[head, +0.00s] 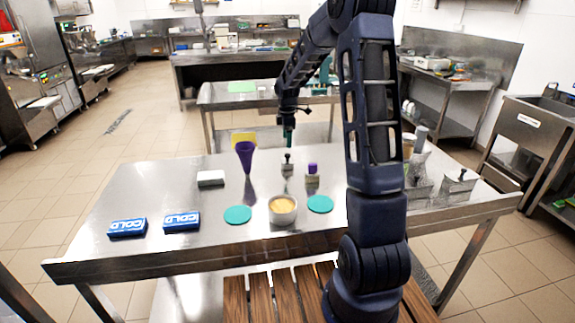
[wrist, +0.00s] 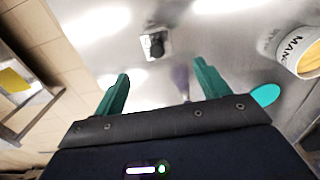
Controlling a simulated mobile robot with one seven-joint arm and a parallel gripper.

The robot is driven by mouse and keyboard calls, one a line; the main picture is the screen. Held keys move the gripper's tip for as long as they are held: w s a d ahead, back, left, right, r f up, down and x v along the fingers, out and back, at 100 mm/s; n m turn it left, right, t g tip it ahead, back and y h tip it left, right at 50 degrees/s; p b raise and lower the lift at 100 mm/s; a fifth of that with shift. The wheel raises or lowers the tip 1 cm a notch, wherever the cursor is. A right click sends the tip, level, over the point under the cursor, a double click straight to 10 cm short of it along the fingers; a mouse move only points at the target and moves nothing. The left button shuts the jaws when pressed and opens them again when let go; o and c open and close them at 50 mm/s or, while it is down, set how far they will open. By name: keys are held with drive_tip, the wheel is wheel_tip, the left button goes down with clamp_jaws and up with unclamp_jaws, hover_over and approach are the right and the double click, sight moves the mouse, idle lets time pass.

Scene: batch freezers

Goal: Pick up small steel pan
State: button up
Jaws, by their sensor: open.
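Two small square steel pieces stand mid-table: one with a black knob (head: 287,169) and one with a purple knob (head: 312,179). I cannot tell for sure which steel piece is the small steel pan. My gripper (head: 289,136) is above the far part of the table, pointing down, near the black-knobbed piece. In the wrist view my gripper (wrist: 160,72) is open, with its two teal fingers apart and nothing held. A steel piece with a black top (wrist: 154,44) lies beyond the fingertips, apart from them. A blurred purple thing (wrist: 182,80) shows between the fingers.
More steel pieces (head: 459,181) are at right. A MANGO-labelled tub (wrist: 299,52) shows in the wrist view.

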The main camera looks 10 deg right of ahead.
sight(288, 154)
drive_tip(key=shift+w+f, duration=0.25)
drive_tip(key=shift+f, duration=0.45)
drive_tip(key=shift+d+f, duration=0.15)
drive_tip(key=shift+f, duration=4.95)
drive_tip(key=c, duration=1.3)
drive_tip(key=shift+o, duration=0.2)
